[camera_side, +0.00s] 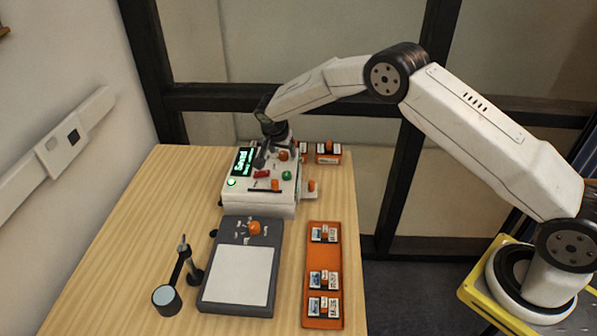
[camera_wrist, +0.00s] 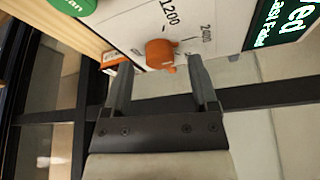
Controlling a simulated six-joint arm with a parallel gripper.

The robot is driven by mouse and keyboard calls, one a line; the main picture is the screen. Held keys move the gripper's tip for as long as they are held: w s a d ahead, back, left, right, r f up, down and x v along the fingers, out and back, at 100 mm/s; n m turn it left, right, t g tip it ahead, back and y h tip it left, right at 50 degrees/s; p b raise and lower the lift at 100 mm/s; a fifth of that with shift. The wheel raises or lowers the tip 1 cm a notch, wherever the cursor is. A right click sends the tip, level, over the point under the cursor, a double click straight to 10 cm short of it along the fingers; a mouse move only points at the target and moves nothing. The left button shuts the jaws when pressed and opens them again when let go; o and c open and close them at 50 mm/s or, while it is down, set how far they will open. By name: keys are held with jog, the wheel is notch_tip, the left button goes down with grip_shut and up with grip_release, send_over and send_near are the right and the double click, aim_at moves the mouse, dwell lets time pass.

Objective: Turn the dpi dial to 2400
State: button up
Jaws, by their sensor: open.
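The orange dpi dial (camera_wrist: 160,53) sits on the white panel (camera_wrist: 126,22) of the scanner box. In the wrist view the marks 1200 and 2400 show beside it; I cannot tell for certain which mark it points to. My gripper (camera_wrist: 160,64) is open, with one finger on each side of the dial and nothing clearly pinched. In the side view my gripper (camera_side: 262,158) is over the back of the white box (camera_side: 262,204), close to an orange knob (camera_side: 283,155). Its fingers are small and dark there.
The box also carries a lit display (camera_side: 243,161), a green button (camera_side: 287,175), a red switch (camera_side: 262,174) and a slider (camera_side: 275,185). A grey pad (camera_side: 209,290), a magnifier stand (camera_side: 167,297) and an orange tray (camera_side: 315,259) of slides stand in front.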

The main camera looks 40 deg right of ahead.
aim_at(280, 166)
jog(key=v, duration=0.6)
jog(key=shift+r, duration=0.35)
jog(key=shift+s+a, duration=0.1)
jog(key=s+r+n+y, duration=0.2)
jog(key=s+n, duration=0.4)
jog(key=s, duration=1)
jog(key=s+d+r+n+y, duration=0.1)
jog(key=s+n, duration=0.5)
jog(key=s, duration=1.1)
jog(key=shift+d+r+y, duration=0.3)
jog(key=shift+r+y, duration=0.2)
jog(key=shift+r, duration=0.15)
